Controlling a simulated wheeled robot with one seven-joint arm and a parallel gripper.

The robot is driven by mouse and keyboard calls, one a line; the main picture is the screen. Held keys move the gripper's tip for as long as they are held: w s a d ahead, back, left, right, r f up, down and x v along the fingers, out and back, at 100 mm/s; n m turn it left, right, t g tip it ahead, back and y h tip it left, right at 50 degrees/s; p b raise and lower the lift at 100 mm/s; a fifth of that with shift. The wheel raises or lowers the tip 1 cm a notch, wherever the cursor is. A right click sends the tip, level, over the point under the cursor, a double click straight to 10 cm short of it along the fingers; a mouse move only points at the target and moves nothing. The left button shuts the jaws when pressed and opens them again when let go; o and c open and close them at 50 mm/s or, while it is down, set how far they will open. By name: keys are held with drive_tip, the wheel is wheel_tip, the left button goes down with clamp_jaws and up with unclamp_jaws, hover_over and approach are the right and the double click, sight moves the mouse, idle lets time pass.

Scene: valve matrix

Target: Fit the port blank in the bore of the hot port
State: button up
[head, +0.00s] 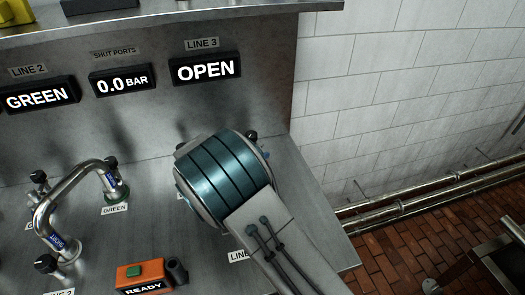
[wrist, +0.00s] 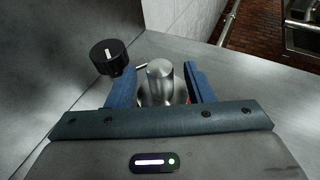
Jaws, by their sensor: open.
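In the wrist view, my gripper (wrist: 159,85) is open, with one blue finger on each side of a shiny metal piece with a round, upright top (wrist: 160,73). This is probably the port blank. Its lower part is hidden by my gripper, so I cannot tell whether it sits in a bore. A bit of red shows beside the right finger.
A black knob (wrist: 110,57) stands just left of my fingers. In the head view, a bent steel pipe (head: 66,203) and an orange box with a green button (head: 134,273) are on the left. Displays (head: 205,68) reading OPEN, 0.0 BAR and GREEN line the back panel.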

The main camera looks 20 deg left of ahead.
drive_tip(key=b+v, duration=0.1)
drive_tip(key=v, duration=0.9)
drive_tip(key=shift+s, duration=0.25)
drive_tip(key=shift+r, duration=0.1)
wheel_tip(320, 180, up, 8)
drive_tip(key=p, duration=0.6)
